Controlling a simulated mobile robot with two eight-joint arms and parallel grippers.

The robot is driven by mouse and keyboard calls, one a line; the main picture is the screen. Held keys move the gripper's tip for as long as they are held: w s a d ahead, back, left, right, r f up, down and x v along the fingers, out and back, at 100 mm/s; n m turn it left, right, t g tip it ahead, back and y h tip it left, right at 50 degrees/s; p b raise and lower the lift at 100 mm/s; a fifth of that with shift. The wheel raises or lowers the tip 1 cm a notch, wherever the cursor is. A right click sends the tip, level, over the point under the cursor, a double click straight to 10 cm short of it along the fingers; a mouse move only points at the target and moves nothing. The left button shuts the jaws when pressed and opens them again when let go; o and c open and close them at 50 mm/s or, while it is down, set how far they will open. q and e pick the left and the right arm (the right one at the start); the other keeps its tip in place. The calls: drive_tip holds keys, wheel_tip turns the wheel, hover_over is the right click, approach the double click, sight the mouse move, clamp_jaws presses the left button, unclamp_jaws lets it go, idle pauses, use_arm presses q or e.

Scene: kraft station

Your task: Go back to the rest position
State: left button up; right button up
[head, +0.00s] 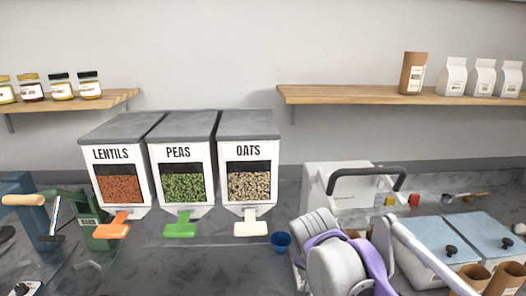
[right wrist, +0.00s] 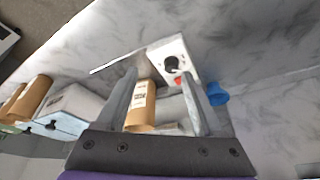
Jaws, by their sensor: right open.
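My right arm, grey and purple, enters the head view at the lower right, in front of a pale machine with a black handle (head: 367,173). Its gripper is hidden there. In the right wrist view my right gripper (right wrist: 160,80) is open, with its two grey fingers apart. A kraft package with a label (right wrist: 142,105) shows between the fingers; the gripper is not closed on it. I cannot tell how far below the fingers it stands. My left gripper is not in view.
Lentils (head: 118,180), peas (head: 182,180) and oats (head: 249,180) dispensers stand behind the counter's middle. A blue cup (head: 281,242) sits near my right arm. Lidded bins (head: 432,242) and kraft cups (head: 474,276) are at right. Shelves (head: 330,94) line the wall. The front middle counter is clear.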

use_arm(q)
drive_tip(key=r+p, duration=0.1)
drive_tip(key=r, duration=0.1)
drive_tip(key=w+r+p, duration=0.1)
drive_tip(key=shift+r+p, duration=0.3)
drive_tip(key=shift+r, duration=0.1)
use_arm(e)
drive_tip(key=s+d+f+n+t+y, duration=0.1)
drive_tip(key=s+d+f+n, duration=0.1)
drive_tip(key=s+f, duration=0.4)
drive_tip(key=s+d+f+n+y, duration=0.1)
drive_tip(key=s+f+n, duration=0.3)
drive_tip(key=s, duration=0.9)
wheel_tip(320, 180, down, 3)
drive_tip(key=shift+s+d+r+t, duration=0.2)
drive_tip(key=shift+s+d+t, duration=0.15)
drive_tip(key=shift+d+t, duration=0.1)
